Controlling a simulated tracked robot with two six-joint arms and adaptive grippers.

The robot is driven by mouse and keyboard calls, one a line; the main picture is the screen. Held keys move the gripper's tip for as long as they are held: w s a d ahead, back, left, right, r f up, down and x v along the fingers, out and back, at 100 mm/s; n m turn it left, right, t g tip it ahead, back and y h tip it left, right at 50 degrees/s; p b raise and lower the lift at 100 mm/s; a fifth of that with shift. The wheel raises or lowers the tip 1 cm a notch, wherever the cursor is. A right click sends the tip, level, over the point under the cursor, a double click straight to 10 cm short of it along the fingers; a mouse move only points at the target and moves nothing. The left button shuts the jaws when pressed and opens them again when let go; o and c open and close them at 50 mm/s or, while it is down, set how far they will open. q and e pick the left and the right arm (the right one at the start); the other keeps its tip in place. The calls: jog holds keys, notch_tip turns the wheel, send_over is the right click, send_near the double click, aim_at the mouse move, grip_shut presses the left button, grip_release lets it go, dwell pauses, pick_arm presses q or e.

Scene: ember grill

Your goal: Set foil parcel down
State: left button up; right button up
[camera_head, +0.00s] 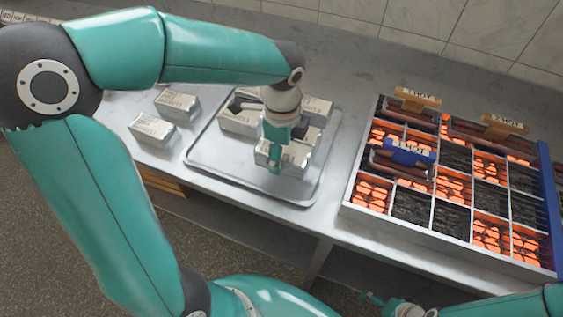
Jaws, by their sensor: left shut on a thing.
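My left gripper (277,152) points down over the metal tray (317,182) and is shut on a silver foil parcel (295,159) at the tray's front part. Its fingers cover the middle of that parcel, and I cannot tell whether the parcel touches the tray. Other foil parcels sit behind it in the tray, including one at the left (237,121) and one at the back right (318,108). My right gripper (374,301) is partly visible at the bottom edge, away from the parcels, and its opening is unclear.
Two more foil parcels, a back one (178,104) and a front one (152,130), stand on the counter left of the tray.

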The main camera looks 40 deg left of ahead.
pick_arm(q)
jog(key=shift+f, duration=2.25)
jog(key=shift+f, duration=0.1)
jog(key=o, duration=1.4)
notch_tip(320, 180, up, 12)
jog(key=shift+r, duration=0.1)
